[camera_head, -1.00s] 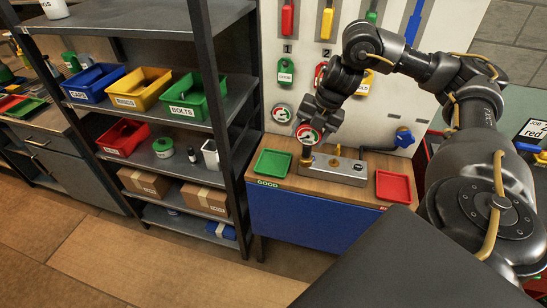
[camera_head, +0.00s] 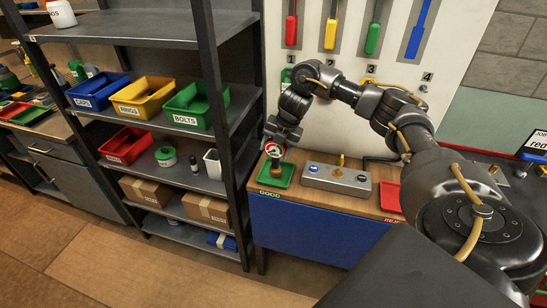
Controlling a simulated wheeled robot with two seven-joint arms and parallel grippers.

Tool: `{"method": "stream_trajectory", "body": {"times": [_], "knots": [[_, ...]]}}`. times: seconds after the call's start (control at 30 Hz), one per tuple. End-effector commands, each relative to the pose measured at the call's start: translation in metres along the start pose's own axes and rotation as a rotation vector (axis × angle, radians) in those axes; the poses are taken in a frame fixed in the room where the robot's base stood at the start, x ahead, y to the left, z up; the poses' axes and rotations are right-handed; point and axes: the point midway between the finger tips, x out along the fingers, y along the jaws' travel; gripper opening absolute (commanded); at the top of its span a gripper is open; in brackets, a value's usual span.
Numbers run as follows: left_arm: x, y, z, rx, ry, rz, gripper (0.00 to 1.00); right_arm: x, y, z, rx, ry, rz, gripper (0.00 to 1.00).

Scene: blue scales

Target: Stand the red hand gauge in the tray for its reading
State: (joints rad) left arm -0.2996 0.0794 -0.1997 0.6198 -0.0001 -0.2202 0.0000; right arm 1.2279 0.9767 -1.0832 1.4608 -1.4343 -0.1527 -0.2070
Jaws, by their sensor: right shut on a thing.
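My right gripper (camera_head: 280,137) is shut on a round gauge (camera_head: 273,150) with a red-rimmed white dial. The gauge is upright, with its brass stem pointing down over the green tray (camera_head: 289,183) marked GOOD. I cannot tell whether the stem touches the tray floor. The red tray (camera_head: 389,196) is at the right end of the wooden bench and looks empty, though its right part is cut off by my arm. The dial's pointer is too small to read. My left gripper is not in view.
A grey metal test block (camera_head: 337,180) with a brass fitting stands between the trays. A tool board (camera_head: 350,60) with colored handles rises behind the bench. A dark shelf rack (camera_head: 232,150) with bins stands close on the left.

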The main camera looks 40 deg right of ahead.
Motion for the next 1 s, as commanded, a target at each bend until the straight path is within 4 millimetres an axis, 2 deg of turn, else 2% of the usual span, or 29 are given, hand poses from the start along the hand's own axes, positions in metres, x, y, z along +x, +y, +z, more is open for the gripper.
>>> {"method": "stream_trajectory", "body": {"times": [0.17,0.33,0.47,0.83,0.87,1.0], "knots": [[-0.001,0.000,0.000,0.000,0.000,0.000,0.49,0.004,0.002,0.001,0.001,0.000,0.001,0.22],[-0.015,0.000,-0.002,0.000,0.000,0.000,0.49,0.023,-0.002,0.002,0.001,0.002,-0.004,0.22],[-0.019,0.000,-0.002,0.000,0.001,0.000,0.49,0.035,-0.006,0.002,0.001,0.001,-0.001,0.22],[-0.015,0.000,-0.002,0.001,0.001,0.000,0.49,0.040,-0.007,0.002,0.000,0.000,0.001,0.22],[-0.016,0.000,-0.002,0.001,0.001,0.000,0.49,0.040,-0.007,0.002,-0.001,0.000,-0.001,0.65],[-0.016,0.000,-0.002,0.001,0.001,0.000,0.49,0.040,-0.007,0.002,0.000,0.000,-0.001,0.83]]}}
